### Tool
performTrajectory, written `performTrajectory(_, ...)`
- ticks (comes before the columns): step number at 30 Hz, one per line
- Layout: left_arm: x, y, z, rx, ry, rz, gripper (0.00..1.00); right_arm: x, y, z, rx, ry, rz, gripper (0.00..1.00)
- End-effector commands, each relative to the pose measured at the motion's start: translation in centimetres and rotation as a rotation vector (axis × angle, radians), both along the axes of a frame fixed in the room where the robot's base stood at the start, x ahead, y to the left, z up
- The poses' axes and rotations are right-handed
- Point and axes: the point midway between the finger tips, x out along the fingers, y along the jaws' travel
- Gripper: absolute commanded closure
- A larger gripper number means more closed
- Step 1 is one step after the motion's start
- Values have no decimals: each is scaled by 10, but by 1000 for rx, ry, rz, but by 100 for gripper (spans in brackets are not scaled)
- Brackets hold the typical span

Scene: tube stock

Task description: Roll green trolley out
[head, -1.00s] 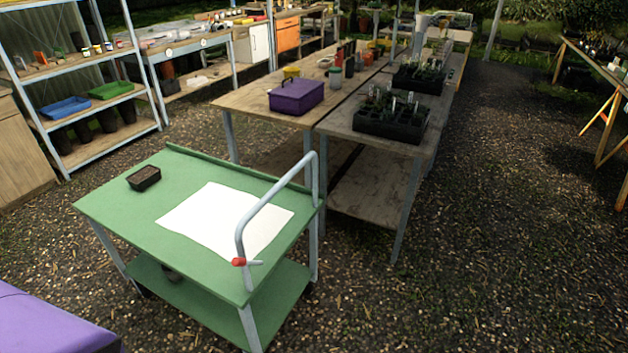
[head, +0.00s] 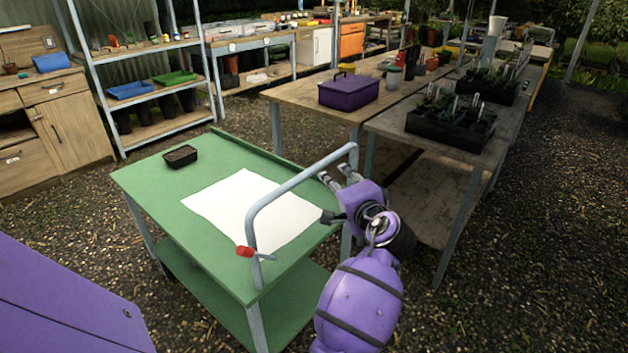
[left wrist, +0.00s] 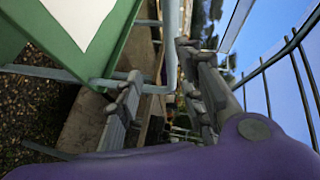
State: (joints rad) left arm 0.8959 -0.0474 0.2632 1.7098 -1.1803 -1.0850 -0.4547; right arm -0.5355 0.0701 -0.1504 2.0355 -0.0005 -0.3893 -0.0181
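The green trolley (head: 150,185) stands on the gravel at centre left, with a lower shelf (head: 200,290). Its grey tube handle (head: 305,172) rises at the right end, with a red-tipped lever (head: 245,251) at the near side. A white sheet and a small dark tray (head: 181,156) lie on its top. My left gripper (head: 327,197) is open at the handle's far upright. In the left wrist view, the fingers (left wrist: 165,98) are apart with a grey bar (left wrist: 172,40) in line between them. I cannot tell whether they touch it. My right gripper is out of view.
Wooden tables with a purple box (head: 348,92) and plant trays (head: 450,125) stand close behind and right of the trolley. A metal shelf rack (head: 145,88) and wooden cabinet (head: 75,130) are at the left. Open gravel (head: 560,220) lies to the right.

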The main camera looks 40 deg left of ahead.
Motion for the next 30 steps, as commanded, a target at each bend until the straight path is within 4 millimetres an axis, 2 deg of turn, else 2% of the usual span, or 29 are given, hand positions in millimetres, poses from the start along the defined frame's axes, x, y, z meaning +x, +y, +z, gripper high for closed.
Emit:
performTrajectory(3, -16, 17, 7, 78, 91, 102, 64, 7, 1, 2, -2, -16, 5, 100)
performTrajectory(7, -22, 29, 9, 110, 130, 141, 64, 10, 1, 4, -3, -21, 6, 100)
performTrajectory(21, 8, 86, -2, 109, 128, 139, 64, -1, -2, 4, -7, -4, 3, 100)
performTrajectory(30, 12, 91, -4, 107, 126, 136, 64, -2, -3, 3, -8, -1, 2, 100)
